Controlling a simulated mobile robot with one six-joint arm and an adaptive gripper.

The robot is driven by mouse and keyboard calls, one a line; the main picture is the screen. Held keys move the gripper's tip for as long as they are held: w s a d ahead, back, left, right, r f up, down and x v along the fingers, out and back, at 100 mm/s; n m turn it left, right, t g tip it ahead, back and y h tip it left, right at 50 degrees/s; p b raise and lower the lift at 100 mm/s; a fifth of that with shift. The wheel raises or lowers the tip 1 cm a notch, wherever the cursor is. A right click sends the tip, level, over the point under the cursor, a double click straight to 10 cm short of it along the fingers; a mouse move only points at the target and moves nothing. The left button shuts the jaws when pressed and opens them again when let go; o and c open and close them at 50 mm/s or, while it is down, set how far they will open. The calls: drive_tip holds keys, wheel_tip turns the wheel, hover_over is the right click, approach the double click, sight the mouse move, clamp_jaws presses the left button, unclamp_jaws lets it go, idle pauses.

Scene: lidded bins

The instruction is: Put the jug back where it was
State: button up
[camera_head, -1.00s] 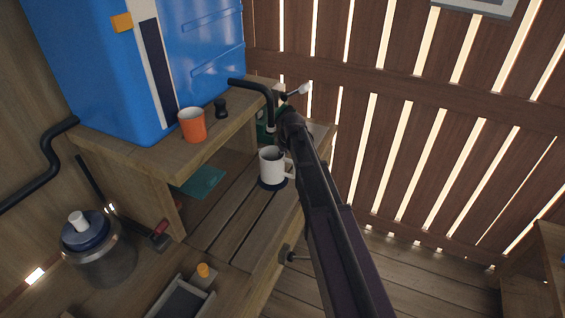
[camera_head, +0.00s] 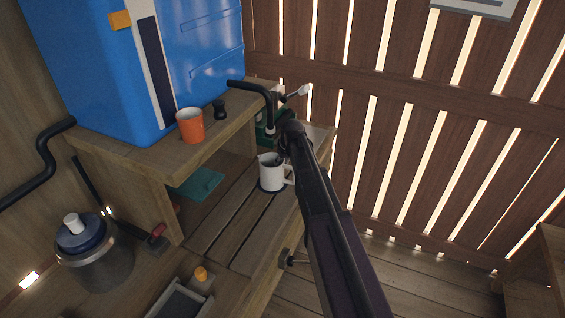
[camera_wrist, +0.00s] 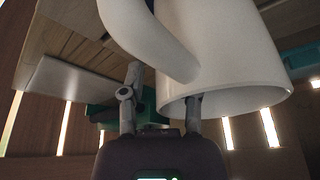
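The white jug (camera_head: 269,173) stands upright on a dark round coaster (camera_head: 262,188) on the slatted wooden shelf, its handle to the right. In the wrist view the jug (camera_wrist: 235,50) fills the upper right, its handle crossing the upper middle. My gripper (camera_head: 281,154) is at the jug's rim on the handle side. In the wrist view my gripper's (camera_wrist: 163,95) fingers stand apart. One finger reaches up inside the rim, the other is outside, its tip by the handle. I see a gap between the outer finger and the jug wall. Exact contact is partly hidden.
An orange cup (camera_head: 190,125) and a small black item (camera_head: 220,109) stand on the raised shelf beside the blue container (camera_head: 130,60). A black pipe (camera_head: 262,92) bends down near my gripper. A lidded jar (camera_head: 92,255) is at lower left.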

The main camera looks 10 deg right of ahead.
drive_tip(key=shift+r, duration=0.15)
drive_tip(key=p+v, duration=1.1)
drive_tip(key=v, duration=0.1)
idle(0.8)
idle(0.6)
drive_tip(key=s+a+f+m+g+h, duration=0.1)
drive_tip(key=s+a+m+g, duration=0.1)
drive_tip(key=s, duration=2.4)
drive_tip(key=shift+m+g, duration=0.8)
drive_tip(key=shift+g, duration=0.1)
drive_tip(key=shift+a+f, duration=0.1)
